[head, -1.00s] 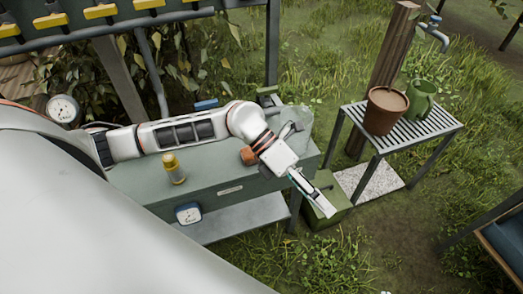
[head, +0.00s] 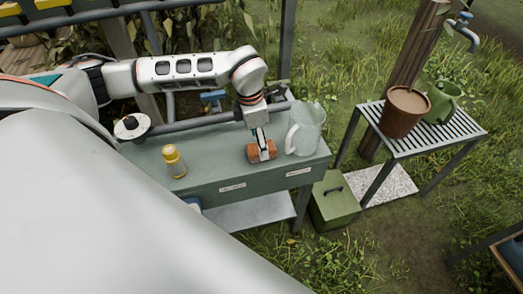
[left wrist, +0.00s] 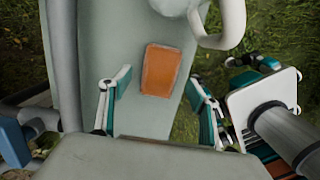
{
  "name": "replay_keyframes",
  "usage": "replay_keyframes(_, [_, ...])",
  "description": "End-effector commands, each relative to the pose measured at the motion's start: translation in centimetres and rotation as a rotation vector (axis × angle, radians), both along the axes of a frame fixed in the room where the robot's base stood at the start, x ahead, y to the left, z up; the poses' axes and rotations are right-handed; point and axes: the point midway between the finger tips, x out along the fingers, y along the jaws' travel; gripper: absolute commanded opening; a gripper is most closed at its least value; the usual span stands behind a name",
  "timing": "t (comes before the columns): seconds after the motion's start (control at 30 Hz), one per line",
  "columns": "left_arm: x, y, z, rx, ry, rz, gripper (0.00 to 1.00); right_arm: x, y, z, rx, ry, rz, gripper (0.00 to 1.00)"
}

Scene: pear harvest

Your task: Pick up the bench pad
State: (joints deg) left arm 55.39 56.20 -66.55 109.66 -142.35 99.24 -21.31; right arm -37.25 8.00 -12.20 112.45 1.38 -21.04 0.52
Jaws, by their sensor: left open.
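The bench pad looks like an orange-brown block (head: 262,152) lying on the grey-green bench top (head: 222,165), left of a clear jug. It also shows in the left wrist view as an orange rectangle (left wrist: 161,70). My left gripper (head: 261,141) points down just above the pad and hides part of it. In the left wrist view its two fingers (left wrist: 160,88) are spread wide, with the pad ahead between them. No grip on the pad shows. A teal and white gripper at the right of the wrist view, apparently my right one (left wrist: 254,66), has unclear fingers.
The jug (head: 306,130) stands close right of the pad. A yellow bottle (head: 174,162) and a round dial (head: 131,126) stand to the left. A green box (head: 333,200) is on the ground. A slatted table (head: 440,135) holds a brown pot (head: 404,112) and a green can (head: 442,103).

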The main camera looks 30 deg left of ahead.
Motion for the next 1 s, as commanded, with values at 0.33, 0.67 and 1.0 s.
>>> replay_keyframes(0.33, [0.5,-0.4,-3.7,-0.001,0.002,0.000,0.61,-0.1,-0.1,-0.5,-0.003,0.005,0.000,0.00])
replay_keyframes(0.67, [0.5,-0.4,-3.6,-0.001,0.001,-0.001,0.26,0.0,-0.1,-0.3,-0.002,0.002,-0.001,0.00])
replay_keyframes(1.0, [0.5,-0.4,-3.5,-0.002,0.000,-0.001,0.26,0.1,-0.1,-0.1,-0.001,-0.002,0.000,0.00])
